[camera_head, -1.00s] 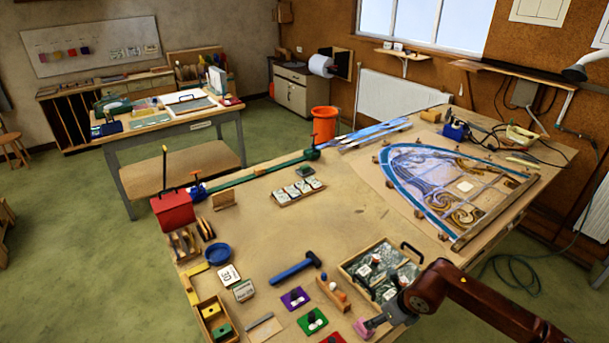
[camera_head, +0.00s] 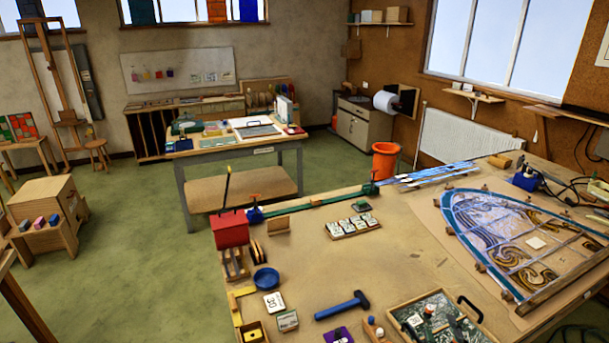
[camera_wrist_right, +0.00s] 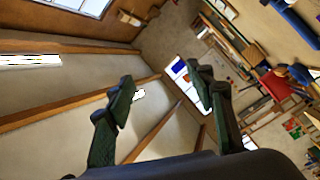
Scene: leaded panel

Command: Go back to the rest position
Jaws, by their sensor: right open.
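My right gripper (camera_wrist_right: 158,86) shows in the right wrist view, its two dark green fingers well apart with nothing between them. I see no part of either gripper in the head view. My left gripper is in neither view.
The workbench (camera_head: 390,275) carries a leaded panel (camera_head: 520,240), a blue hammer (camera_head: 342,306), a red box (camera_head: 230,229), a tray of glass pieces (camera_head: 392,308) and a white-tile rack (camera_head: 352,226). An orange bucket (camera_head: 385,160) stands behind it.

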